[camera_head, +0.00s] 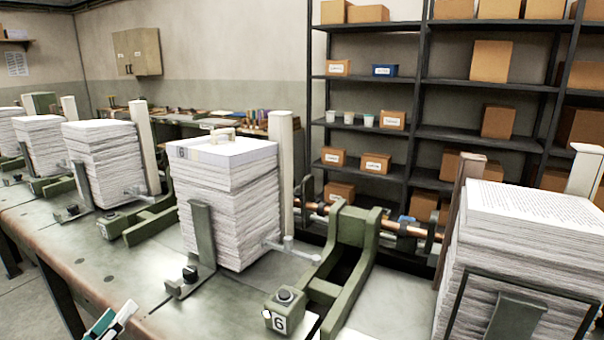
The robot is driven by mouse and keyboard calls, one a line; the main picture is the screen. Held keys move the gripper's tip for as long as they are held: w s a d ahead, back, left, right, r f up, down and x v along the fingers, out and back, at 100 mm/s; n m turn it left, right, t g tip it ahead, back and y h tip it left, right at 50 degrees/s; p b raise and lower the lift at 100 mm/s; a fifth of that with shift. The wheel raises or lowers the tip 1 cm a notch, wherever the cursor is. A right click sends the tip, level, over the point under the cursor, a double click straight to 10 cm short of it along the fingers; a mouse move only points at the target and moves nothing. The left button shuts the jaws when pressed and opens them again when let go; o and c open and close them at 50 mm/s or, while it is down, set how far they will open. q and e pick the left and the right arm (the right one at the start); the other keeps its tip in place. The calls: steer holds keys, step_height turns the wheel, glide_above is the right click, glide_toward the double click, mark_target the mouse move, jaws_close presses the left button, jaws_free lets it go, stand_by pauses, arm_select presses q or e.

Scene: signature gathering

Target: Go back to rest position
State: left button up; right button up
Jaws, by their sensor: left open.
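My left gripper (112,319) shows only at the bottom left edge, as teal, dark and white finger parts. It is open, with nothing seen between its fingers, and is in front of the metal table (160,322). A tall stack of printed sheets (228,205) marked 6 stands at the middle of the table, behind a grey upright plate (203,235). The gripper is apart from this stack, to its lower left. My right gripper is not in view.
More paper stacks (105,160) stand in a row at the left. Another large stack (525,240) fills the right. A green machine frame (350,255) with a number 6 block (282,315) stands between. Shelves with boxes (430,130) are behind. Bare tabletop lies at the lower left.

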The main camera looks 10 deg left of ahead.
arm_select(q)
steer(key=s+d+f+n+g+y, duration=0.35)
steer(key=s+f+n+g, duration=0.35)
steer(key=n, duration=0.4)
steer(key=s+d+f+n+g+y, duration=0.2)
steer(key=s+d+f+n+g, duration=0.25)
steer(key=s+f+n, duration=0.6)
steer(key=w+d+f+n+t+h, duration=0.3)
steer(key=d+f+h, duration=0.4)
steer(key=d+f, duration=0.5)
steer(key=w+d+n, duration=0.1)
steer(key=d, duration=0.3)
steer(key=shift+w+f+h, duration=0.2)
steer(key=shift+w+h, duration=0.05)
steer(key=shift+h, duration=0.1)
stand_by(1.1)
steer(key=shift+c, duration=0.4)
stand_by(0.5)
